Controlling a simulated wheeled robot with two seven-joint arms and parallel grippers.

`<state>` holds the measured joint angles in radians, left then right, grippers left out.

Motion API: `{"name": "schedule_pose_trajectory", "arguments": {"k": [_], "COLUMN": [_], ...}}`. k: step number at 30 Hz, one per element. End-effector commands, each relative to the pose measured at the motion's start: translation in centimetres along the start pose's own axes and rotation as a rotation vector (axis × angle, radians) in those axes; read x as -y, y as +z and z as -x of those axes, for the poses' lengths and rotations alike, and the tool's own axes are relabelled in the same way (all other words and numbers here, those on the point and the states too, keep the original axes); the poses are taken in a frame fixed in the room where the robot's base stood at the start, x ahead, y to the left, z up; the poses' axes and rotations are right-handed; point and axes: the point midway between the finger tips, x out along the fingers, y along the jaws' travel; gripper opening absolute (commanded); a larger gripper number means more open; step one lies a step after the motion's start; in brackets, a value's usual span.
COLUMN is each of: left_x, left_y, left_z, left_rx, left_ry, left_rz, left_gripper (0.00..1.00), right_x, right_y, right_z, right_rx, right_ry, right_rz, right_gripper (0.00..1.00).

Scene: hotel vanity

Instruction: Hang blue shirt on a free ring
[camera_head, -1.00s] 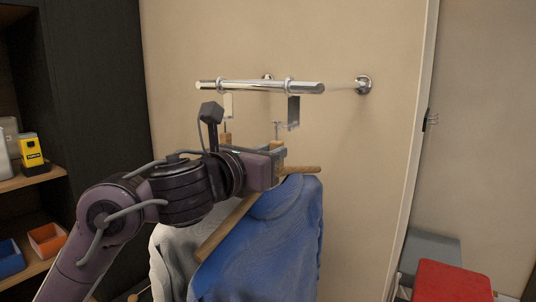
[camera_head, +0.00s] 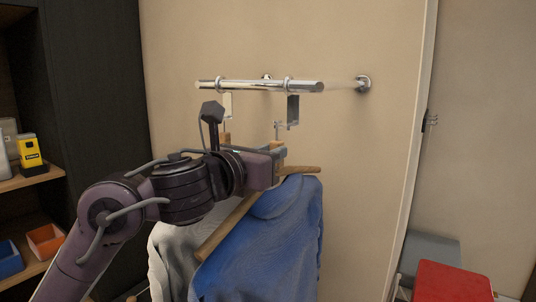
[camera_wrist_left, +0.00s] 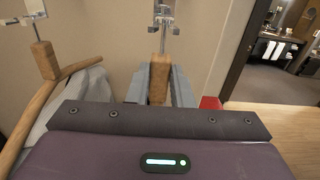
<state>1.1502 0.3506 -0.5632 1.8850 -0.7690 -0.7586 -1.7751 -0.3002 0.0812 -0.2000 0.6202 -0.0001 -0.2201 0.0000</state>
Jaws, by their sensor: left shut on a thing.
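The blue shirt (camera_head: 265,245) hangs on a wooden hanger (camera_head: 228,225) under the chrome rail (camera_head: 260,86). My left gripper (camera_head: 278,155) is shut on the hanger's wooden neck, which also shows between the fingers in the left wrist view (camera_wrist_left: 160,78). Above the neck, the hanger's metal top is close to a ring fitting (camera_wrist_left: 163,14) hanging from the rail; I cannot tell whether they are joined. A white shirt (camera_head: 172,255) on another wooden hanger (camera_wrist_left: 45,62) hangs from the left fitting (camera_head: 228,106). My right gripper is not in view.
The beige wall is close behind the rail. A dark shelf unit at the left holds a yellow item (camera_head: 30,153) and an orange bin (camera_head: 46,240). A red-topped box (camera_head: 453,283) stands at lower right.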

Motion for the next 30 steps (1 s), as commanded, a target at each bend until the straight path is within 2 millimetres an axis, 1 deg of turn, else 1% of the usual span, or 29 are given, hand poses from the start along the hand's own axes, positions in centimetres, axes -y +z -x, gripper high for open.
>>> {"name": "schedule_pose_trajectory", "arguments": {"k": [30], "left_x": [0.0], "left_y": [0.1], "left_z": [-2.0], "left_rx": [0.003], "left_ry": [-0.001], "left_rz": [0.0], "left_gripper": [0.0], "right_x": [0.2], "right_y": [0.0], "right_z": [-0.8], "right_rx": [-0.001], "right_ry": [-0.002], "right_rz": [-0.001], "right_gripper": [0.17]}}
